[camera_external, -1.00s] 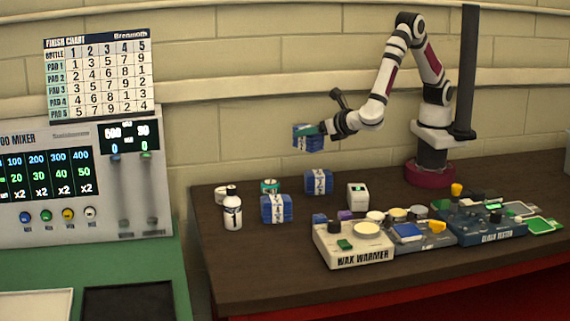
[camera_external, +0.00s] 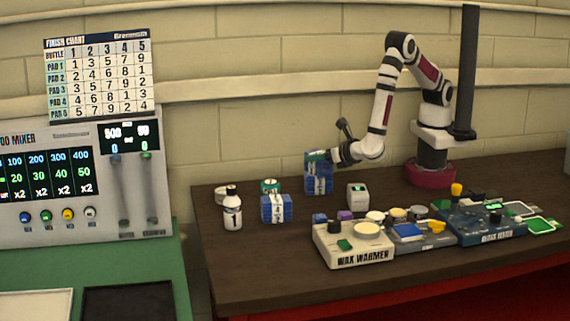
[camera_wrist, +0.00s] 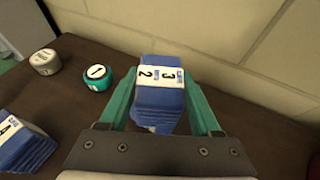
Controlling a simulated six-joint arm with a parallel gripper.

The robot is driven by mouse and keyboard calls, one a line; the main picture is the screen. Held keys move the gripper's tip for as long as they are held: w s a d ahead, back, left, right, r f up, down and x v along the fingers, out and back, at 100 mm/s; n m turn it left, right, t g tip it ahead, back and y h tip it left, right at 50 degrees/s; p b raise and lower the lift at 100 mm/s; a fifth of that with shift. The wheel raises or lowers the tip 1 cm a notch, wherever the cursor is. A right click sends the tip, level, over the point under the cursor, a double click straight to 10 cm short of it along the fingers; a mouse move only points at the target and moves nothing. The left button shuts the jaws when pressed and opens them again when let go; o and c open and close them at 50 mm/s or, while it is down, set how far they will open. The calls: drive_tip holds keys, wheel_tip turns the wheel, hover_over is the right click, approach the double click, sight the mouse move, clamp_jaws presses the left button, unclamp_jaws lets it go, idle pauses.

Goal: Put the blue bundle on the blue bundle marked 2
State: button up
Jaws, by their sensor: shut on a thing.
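My gripper (camera_external: 322,156) has teal fingers and is shut on a blue bundle (camera_external: 316,164) with a white band. The held bundle (camera_wrist: 158,112) also shows between the fingers (camera_wrist: 163,100) in the wrist view. It is directly above another blue bundle (camera_external: 318,184) at the back of the bench, and the two look like one column. I cannot tell whether they touch. White labels with 2 and 3 show in the wrist view; I cannot tell which bundle each belongs to. A third blue bundle (camera_external: 276,209) lies nearer the front, and at lower left in the wrist view (camera_wrist: 24,146).
The wax warmer (camera_external: 353,246) and other devices fill the front right.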

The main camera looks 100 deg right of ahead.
drive_tip(key=o, duration=1.5)
